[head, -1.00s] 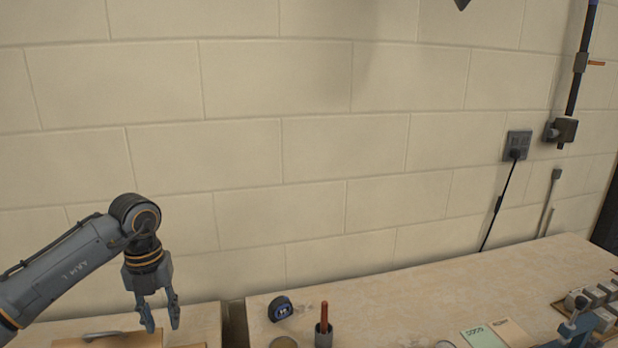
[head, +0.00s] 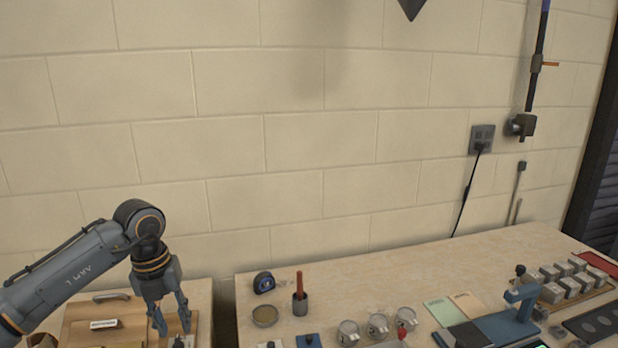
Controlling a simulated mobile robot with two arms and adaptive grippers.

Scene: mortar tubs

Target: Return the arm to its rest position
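My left arm comes in from the left, and my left gripper (head: 173,322) points down with its two fingers spread apart. It hangs over the wooden board area on the left bench (head: 205,300). Nothing shows between its fingers, though a small pale object lies just below the tips; I cannot tell whether they touch it. My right gripper is not in view.
The right bench (head: 400,272) carries a tape measure (head: 264,282), a holder with a red-handled tool (head: 300,303), a round tin (head: 265,316), several jars and a blue press-like device (head: 518,300). A gap separates the benches. A cable hangs from the wall socket (head: 481,139).

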